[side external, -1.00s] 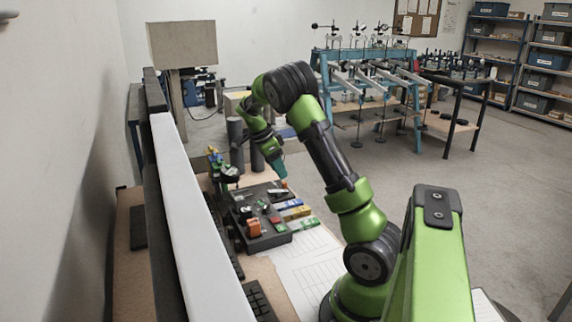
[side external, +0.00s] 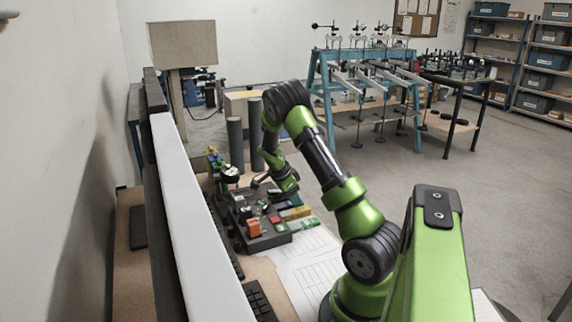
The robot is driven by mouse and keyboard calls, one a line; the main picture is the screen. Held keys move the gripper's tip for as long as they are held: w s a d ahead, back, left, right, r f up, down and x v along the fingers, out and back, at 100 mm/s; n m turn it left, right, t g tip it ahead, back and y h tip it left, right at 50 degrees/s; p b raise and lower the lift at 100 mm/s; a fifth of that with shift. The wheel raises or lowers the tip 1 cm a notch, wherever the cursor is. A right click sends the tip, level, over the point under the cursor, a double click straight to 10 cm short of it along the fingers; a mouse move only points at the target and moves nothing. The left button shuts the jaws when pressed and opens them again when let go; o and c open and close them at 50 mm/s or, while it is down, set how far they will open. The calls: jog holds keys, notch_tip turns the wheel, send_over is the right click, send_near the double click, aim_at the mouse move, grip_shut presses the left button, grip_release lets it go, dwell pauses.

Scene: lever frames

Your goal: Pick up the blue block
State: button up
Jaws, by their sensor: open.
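A small blue block (side external: 284,205) lies at the right edge of the dark grey tray (side external: 262,243), behind a yellow block (side external: 297,212) and a green one (side external: 304,224). It is small and partly hidden, so its outline is hard to make out. My gripper (side external: 259,182) is small and dark in this view. It is above the far part of the tray, up and to the left of the blue block and apart from it. Its jaws are open, and I see nothing held between them.
An orange block (side external: 254,228) and a red block (side external: 275,219) sit on the tray among several small dark parts. Two dark cylinders (side external: 235,143) stand behind it. Small coloured pieces (side external: 214,158) are at the back left. White paper sheets (side external: 310,262) lie in front.

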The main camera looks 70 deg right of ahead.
jog(key=shift+f, duration=0.1)
dwell(0.3)
grip_shut()
notch_tip(320, 180, up, 10)
notch_tip(320, 180, down, 10)
jog(key=shift+r, duration=0.15)
dwell(0.8)
